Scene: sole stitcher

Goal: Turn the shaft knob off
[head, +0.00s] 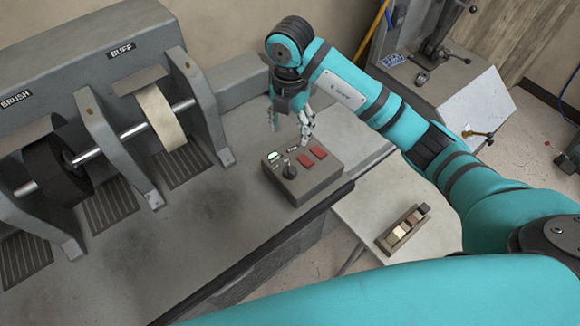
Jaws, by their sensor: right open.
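The shaft knob (289,169) is a small black knob on the top of a grey control box (310,190). The box stands at the front edge of the machine bench, with a lit green indicator and two red switches beside the knob. My right gripper (289,134) is open and empty. It hangs pointing down behind and above the box, with its fingers apart from the knob in the picture. The exact height of the fingertips over the bench cannot be told. My left gripper is not in view.
On the left stands the grey machine with a dark brush wheel (55,175) and a pale buff wheel (160,117) on a metal shaft. The bench front (215,230) is clear.

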